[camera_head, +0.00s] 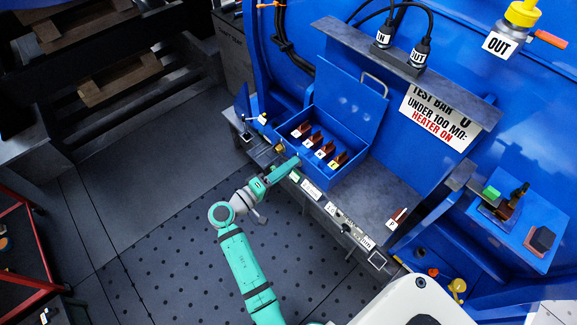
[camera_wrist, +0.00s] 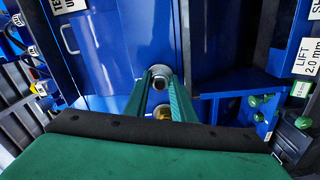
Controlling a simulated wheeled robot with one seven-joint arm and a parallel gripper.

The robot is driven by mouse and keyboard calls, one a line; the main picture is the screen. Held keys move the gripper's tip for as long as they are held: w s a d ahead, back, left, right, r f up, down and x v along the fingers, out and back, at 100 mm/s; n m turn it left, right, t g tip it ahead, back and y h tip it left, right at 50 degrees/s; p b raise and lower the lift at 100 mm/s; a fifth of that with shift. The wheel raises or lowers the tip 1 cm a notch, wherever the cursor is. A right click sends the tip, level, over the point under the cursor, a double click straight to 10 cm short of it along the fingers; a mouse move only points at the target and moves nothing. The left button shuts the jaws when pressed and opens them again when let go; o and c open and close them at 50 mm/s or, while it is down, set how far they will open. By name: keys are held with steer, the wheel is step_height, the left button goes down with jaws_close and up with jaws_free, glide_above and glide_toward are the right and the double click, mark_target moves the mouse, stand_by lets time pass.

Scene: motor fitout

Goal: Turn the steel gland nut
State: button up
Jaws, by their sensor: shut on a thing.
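The steel gland nut (camera_wrist: 160,71) shows as a round grey metal end between my fingertips in the wrist view, against a blue panel. My gripper (camera_wrist: 160,82) has its two green fingers on either side of it, shut on it. A brass-coloured piece (camera_wrist: 163,112) sits lower between the fingers. In the head view my gripper (camera_head: 296,162) reaches to the front wall of the open blue box (camera_head: 336,176). The nut is hidden there by the gripper.
The box holds several brown blocks, and its lid (camera_head: 350,98) stands open behind them. A grey bench (camera_head: 385,180) extends right, with a brown piece (camera_head: 397,217) on it. A sign (camera_head: 437,115) and cable plugs are above.

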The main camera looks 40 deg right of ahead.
steer(key=shift+m, duration=7.3)
steer(key=o, duration=0.8)
steer(key=shift+a, duration=0.1)
